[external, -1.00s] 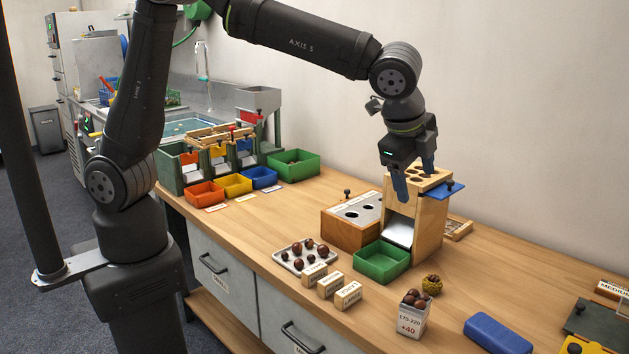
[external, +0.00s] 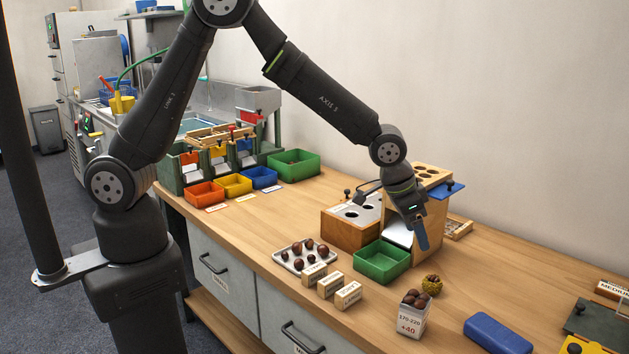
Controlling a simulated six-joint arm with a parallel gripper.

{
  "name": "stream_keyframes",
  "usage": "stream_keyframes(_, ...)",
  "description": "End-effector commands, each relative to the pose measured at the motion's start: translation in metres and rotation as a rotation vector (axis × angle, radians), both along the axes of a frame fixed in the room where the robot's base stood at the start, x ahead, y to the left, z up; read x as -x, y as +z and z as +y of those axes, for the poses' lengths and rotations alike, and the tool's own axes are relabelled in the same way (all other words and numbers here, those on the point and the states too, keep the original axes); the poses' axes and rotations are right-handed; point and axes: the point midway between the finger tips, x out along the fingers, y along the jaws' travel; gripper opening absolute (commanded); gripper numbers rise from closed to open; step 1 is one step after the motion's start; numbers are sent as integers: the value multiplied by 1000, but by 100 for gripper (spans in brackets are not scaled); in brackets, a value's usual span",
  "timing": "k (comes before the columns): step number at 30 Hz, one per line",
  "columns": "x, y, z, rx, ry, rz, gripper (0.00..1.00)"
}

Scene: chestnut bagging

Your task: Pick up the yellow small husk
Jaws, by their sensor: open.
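The yellow small husk (external: 432,285) is a spiky yellow-brown ball with a dark brown patch on top. It sits on the wooden table, right of the green tray and behind the chestnut bag. My gripper (external: 422,240) is open, above and behind the husk, apart from it. Its blue finger hangs in front of the wooden box; the other finger is mostly hidden.
Close by are the green tray (external: 382,272), the wooden box with holes (external: 433,172) and a paper bag of chestnuts (external: 412,322). A blue case (external: 497,333) lies to the right. Wooden label blocks (external: 331,285) stand at left. Bare table lies right of the husk.

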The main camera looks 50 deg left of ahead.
Motion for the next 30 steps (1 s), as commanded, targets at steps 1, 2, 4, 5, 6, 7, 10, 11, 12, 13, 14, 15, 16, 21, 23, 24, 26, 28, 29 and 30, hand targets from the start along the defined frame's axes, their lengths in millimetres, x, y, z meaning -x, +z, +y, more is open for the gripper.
stream_keyframes(1,-3,-10,-2,-3,0,2,68)
stream_keyframes(2,-5,-15,-3,-1,-1,1,68)
stream_keyframes(4,-8,-26,-6,-3,-1,2,68)
stream_keyframes(5,-10,-31,-7,-3,-1,2,68)
stream_keyframes(6,-12,-38,-9,-2,-1,1,68)
stream_keyframes(7,-14,-42,-10,-2,-1,0,68)
stream_keyframes(10,-19,-58,-14,-3,-1,1,68)
stream_keyframes(11,-20,-62,-15,-3,-1,1,68)
stream_keyframes(12,-22,-67,-17,-1,-1,-1,68)
stream_keyframes(13,-23,-70,-18,-2,-1,0,68)
stream_keyframes(14,-24,-73,-18,-2,-2,0,68)
stream_keyframes(15,-25,-76,-19,-2,-2,0,68)
stream_keyframes(16,-26,-78,-20,-2,-2,0,68)
stream_keyframes(21,-28,-85,-22,-2,-2,-1,68)
stream_keyframes(23,-30,-90,-23,-2,-2,0,68)
stream_keyframes(24,-31,-95,-24,-3,-3,-1,68)
stream_keyframes(26,-34,-103,-27,-3,-3,-1,68)
stream_keyframes(28,-37,-112,-30,-3,-3,-1,68)
stream_keyframes(29,-38,-115,-31,-3,-3,-1,68)
stream_keyframes(30,-40,-119,-32,-3,-3,-1,68)
